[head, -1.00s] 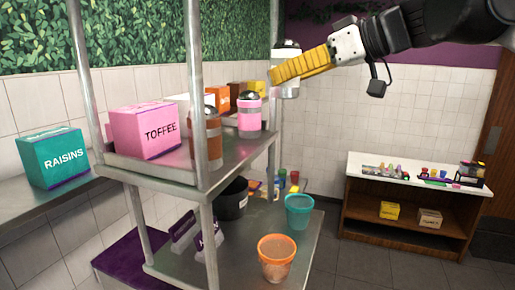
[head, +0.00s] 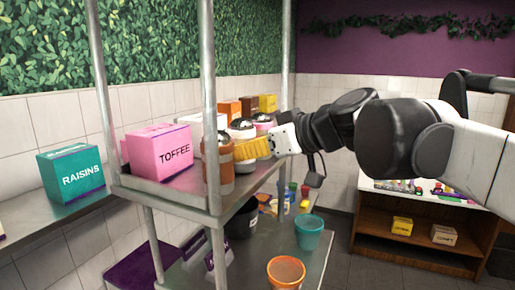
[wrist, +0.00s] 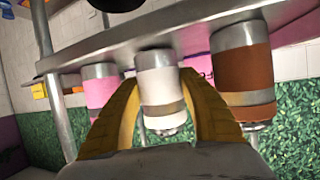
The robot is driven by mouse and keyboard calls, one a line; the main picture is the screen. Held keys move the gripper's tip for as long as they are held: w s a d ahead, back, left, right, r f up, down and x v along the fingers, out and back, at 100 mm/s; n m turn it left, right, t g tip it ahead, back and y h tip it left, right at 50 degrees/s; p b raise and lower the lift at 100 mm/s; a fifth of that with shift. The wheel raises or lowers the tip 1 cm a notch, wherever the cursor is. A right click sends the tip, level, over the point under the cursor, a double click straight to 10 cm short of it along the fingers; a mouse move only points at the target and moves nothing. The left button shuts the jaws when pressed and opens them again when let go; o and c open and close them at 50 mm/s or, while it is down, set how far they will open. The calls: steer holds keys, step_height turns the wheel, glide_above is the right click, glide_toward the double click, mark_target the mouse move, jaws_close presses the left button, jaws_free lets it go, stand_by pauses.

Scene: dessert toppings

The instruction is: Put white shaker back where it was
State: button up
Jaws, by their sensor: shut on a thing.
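The white shaker (head: 242,134) with its silver domed lid is over the upper shelf (head: 190,192), between the brown shaker (head: 222,163) and the pink shaker (head: 263,124). My gripper (head: 244,149) is shut on the white shaker, with its yellow fingers across the body. In the wrist view the white shaker (wrist: 160,85) sits between the two yellow fingers, the pink shaker (wrist: 99,88) to the left and the brown shaker (wrist: 241,68) to the right. I cannot tell whether the white shaker's base touches the shelf.
A pink TOFFEE box (head: 160,153) stands on the same shelf, with an orange box (head: 229,109) and others behind. Metal posts (head: 210,100) flank the shelf. A teal cup (head: 309,232) and an orange cup (head: 286,271) stand on the lower shelf.

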steer(key=shift+f, duration=0.2)
steer(key=o, duration=1.2)
steer(key=shift+r, duration=0.1)
steer(key=shift+s+d+r, duration=0.1)
steer(key=shift+d+r, duration=0.05)
steer(key=shift+d, duration=0.05)
steer(key=b+v, duration=0.2)
steer(key=v, duration=1)
steer(key=s+d+f+m+h, duration=0.3)
steer(key=s+d+f, duration=0.1)
steer(key=f, duration=0.8)
steer(key=s+d+f+m+h, duration=0.4)
steer(key=d+f, duration=0.3)
steer(key=f, duration=0.5)
steer(key=s+d+f+m+h, duration=0.4)
steer(key=s+d+f, duration=0.1)
steer(key=f, duration=0.7)
steer(key=shift+s+d+f, duration=0.15)
steer(key=shift+d+f, duration=0.05)
steer(key=shift+d, duration=0.55)
